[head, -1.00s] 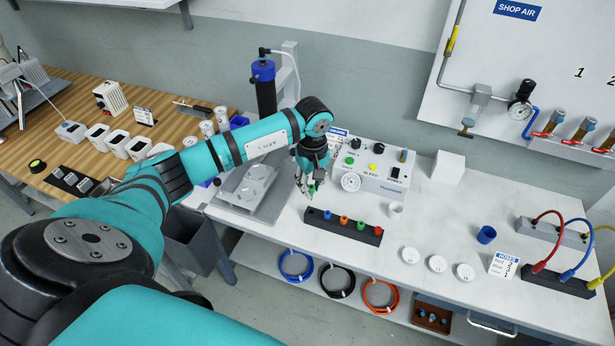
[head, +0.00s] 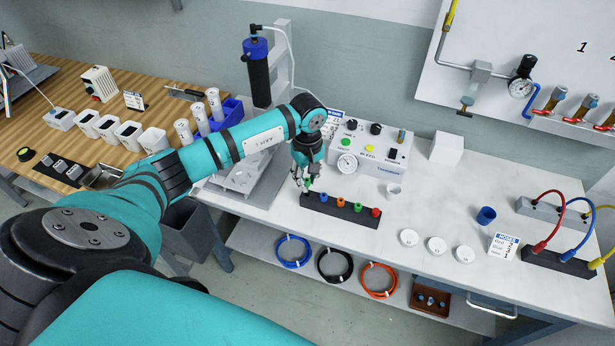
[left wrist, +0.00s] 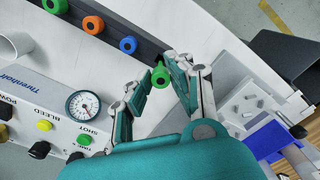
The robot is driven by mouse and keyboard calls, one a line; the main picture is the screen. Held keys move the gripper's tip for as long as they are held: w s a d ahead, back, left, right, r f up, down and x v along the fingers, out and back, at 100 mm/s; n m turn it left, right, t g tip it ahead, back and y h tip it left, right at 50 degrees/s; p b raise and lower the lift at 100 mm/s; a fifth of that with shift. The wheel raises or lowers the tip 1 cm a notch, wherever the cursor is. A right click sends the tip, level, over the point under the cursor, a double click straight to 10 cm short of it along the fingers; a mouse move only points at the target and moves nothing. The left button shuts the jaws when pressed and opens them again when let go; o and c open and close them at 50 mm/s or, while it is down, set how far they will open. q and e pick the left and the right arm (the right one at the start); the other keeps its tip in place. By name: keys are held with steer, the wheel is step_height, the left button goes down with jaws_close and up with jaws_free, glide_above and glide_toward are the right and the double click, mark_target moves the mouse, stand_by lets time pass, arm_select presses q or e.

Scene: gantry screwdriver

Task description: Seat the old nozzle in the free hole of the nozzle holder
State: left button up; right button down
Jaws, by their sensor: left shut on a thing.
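My left gripper (head: 305,182) is shut on a small green nozzle (left wrist: 160,77), held between its fingertips. In the head view the gripper is over the left end of the black nozzle holder (head: 349,214), and the fingers partly cover that end. The holder carries a blue nozzle (head: 323,197), an orange one (head: 340,202), a green one (head: 358,207) and a red one (head: 375,212). The free hole is not visible. My right gripper is out of view.
The dispenser box with gauge (head: 383,165) stands close behind the holder. A white cup (head: 394,192) is to its right, with white lids (head: 437,245) farther right. The grey stand base (head: 240,185) is at left. The bench between lids and blue cup (head: 486,215) is clear.

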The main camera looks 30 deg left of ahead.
mark_target(308, 185)
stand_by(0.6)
arm_select(q)
steer(key=shift+b, duration=0.3)
steer(key=shift+b, duration=0.45)
stand_by(0.9)
stand_by(0.3)
steer(key=shift+f, duration=0.2)
steer(key=shift+f+b, duration=0.4)
steer(key=shift+b, duration=0.1)
steer(key=shift+f+b, duration=1.55)
steer(key=shift+f, duration=0.05)
